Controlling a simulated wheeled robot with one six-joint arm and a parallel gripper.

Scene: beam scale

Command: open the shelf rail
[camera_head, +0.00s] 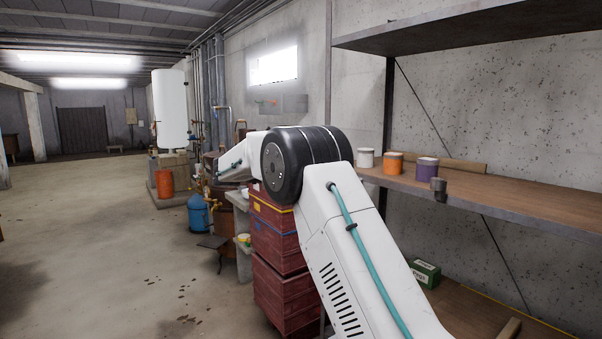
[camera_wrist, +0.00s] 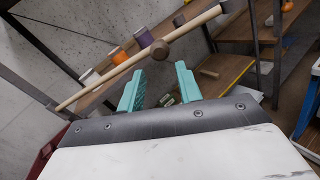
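The shelf rail looks to be the long pale wooden bar (camera_wrist: 190,25) running diagonally across the wrist view, with a round brown knob (camera_wrist: 159,48) on it. In the head view a small dark knob-like piece (camera_head: 438,184) sits at the shelf's front edge. My gripper (camera_wrist: 158,84) has two teal fingers, spread apart with nothing seen between them. The knob shows beyond and just above the fingertips, apart from them in the picture; the depth of the gap is unclear. In the head view my arm hides the gripper.
White (camera_head: 365,158), orange (camera_head: 393,163) and purple (camera_head: 427,169) cans stand on the wooden shelf (camera_head: 500,195). A green box (camera_head: 425,273) lies on the lower shelf. Stacked red crates (camera_head: 280,290) stand left of the shelf, by my arm. The floor (camera_head: 90,240) at left is open.

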